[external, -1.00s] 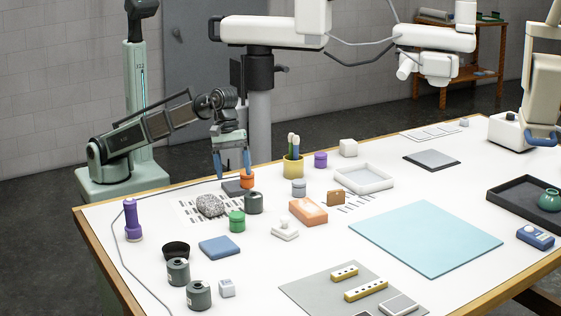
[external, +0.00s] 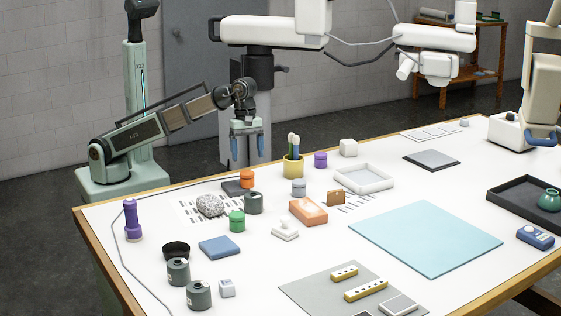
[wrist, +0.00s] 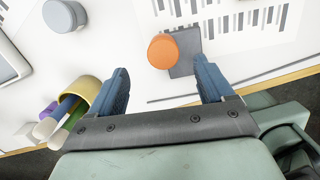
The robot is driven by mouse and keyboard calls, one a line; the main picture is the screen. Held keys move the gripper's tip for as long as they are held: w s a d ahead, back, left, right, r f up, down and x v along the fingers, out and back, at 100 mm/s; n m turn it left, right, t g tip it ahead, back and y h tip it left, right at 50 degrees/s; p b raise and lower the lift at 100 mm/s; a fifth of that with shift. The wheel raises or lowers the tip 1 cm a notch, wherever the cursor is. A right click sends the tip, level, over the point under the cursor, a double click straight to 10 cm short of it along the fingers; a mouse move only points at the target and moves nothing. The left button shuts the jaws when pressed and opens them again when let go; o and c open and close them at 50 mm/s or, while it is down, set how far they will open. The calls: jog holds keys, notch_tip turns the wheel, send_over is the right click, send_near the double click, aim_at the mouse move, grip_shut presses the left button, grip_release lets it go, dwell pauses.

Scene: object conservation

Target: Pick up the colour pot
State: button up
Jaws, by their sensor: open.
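Several small round lidded pots stand on the white table: an orange pot (external: 247,179), a green pot (external: 237,222), a purple pot (external: 320,160) and a grey pot (external: 298,188). Which one is the colour pot I cannot tell for sure. My gripper (external: 248,150) is open and empty, raised above the table's back edge, above and behind the orange pot. In the wrist view, the orange pot (wrist: 163,50) shows beyond the gap between the open fingers of my gripper (wrist: 162,72), apart from both. The grey pot (wrist: 63,16) is at the upper left there.
A yellow cup holding brushes (external: 293,169) stands right of my gripper; its rim also shows in the wrist view (wrist: 82,82). A dark jar (external: 253,203) and a speckled stone (external: 210,206) stand near the orange pot. A dark flat block (external: 232,188) lies beside it.

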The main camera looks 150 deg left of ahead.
aim_at(247, 172)
jog(key=shift+w+f, duration=0.15)
jog(key=shift+f, duration=1.3)
jog(key=shift+d+f, duration=0.2)
jog(key=shift+f, duration=2.5)
jog(key=c, duration=1.3)
jog(key=shift+o, duration=0.2)
notch_tip(247, 172, up, 9)
jog(key=shift+f, duration=0.1)
jog(key=shift+r, duration=0.35)
jog(key=s+d, duration=0.3)
jog(key=shift+f, duration=4.55)
